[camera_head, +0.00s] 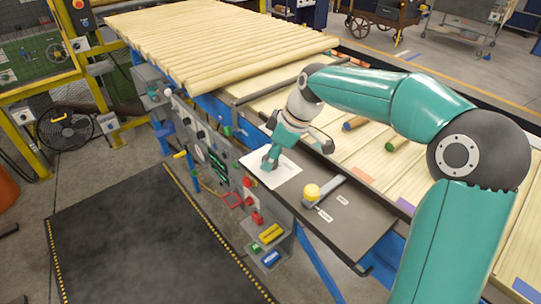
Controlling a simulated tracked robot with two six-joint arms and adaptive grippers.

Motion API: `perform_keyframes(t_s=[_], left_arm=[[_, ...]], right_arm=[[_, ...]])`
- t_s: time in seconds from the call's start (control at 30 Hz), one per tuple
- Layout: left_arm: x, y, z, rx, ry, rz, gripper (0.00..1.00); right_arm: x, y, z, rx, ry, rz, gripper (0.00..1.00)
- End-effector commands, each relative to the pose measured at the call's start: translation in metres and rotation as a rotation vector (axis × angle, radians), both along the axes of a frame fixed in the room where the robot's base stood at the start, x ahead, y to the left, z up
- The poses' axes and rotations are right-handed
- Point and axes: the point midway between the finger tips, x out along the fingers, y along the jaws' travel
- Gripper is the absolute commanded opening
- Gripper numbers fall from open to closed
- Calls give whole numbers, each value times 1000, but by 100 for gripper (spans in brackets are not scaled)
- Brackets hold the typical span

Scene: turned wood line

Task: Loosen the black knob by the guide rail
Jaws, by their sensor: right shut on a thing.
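My right gripper (269,163) points down over the white sheet (285,172) on the dark shelf (345,226) at the front of the line. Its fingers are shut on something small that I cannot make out. A small dark part (326,146) shows just right of my wrist; I cannot tell whether it is the black knob. A long dark bar (270,88), perhaps the guide rail, runs behind the gripper, partly hidden by my right arm. My left gripper is not in view.
Below is a control panel (205,142) with buttons. Wooden slats (215,45) lie behind. A dark floor mat (150,240) is clear.

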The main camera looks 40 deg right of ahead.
Motion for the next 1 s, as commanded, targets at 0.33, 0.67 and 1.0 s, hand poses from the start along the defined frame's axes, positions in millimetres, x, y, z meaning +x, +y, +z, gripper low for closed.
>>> perform_keyframes(t_s=[0.33, 0.67, 1.0], left_arm=[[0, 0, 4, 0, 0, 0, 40], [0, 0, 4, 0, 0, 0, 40], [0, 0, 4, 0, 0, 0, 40]], right_arm=[[2, -1, 1, -2, -5, 201, 8], [2, -1, 1, -2, -5, 256, 8], [2, -1, 1, -3, -4, 256, 47]])
